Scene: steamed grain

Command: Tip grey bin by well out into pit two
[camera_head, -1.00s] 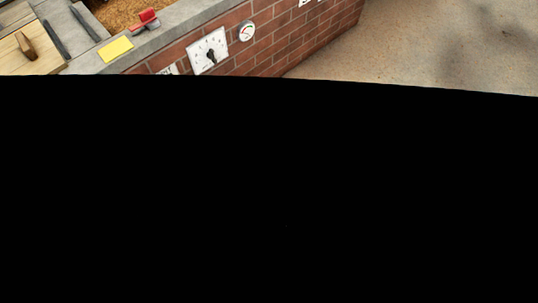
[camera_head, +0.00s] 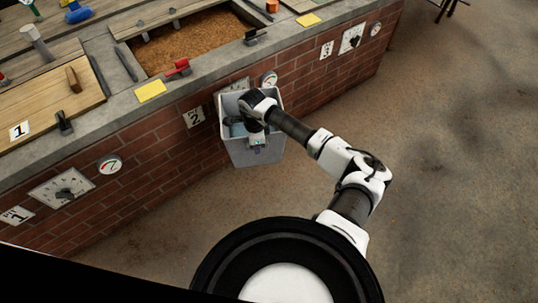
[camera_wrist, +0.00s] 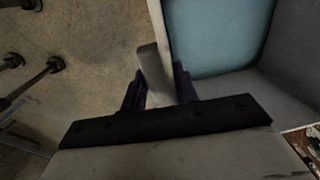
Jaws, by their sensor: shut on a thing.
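The grey bin (camera_head: 268,154) is upright beside the brick wall, below the ledge of pit two; I cannot tell whether it rests on the floor. Something blue-grey (camera_head: 237,127) shows inside it in the head view, and a blue-grey surface (camera_wrist: 215,35) fills its inside in the wrist view. My gripper (camera_head: 257,142) is at the bin's near side, shut on its rim. In the wrist view, a pale strip of the bin (camera_wrist: 154,72) lies between the dark fingers of my gripper (camera_wrist: 160,90). Pit two (camera_head: 190,45) is open, with brown grain in it.
A stone ledge (camera_head: 220,68) borders the pit, with a red clamp (camera_head: 178,67), a dark clamp (camera_head: 256,37) and a yellow card (camera_head: 150,91). Wooden boards (camera_head: 45,105) cover pit one. Gauges and dials are on the brick wall (camera_head: 140,145). Floor (camera_head: 430,150) to the right is clear.

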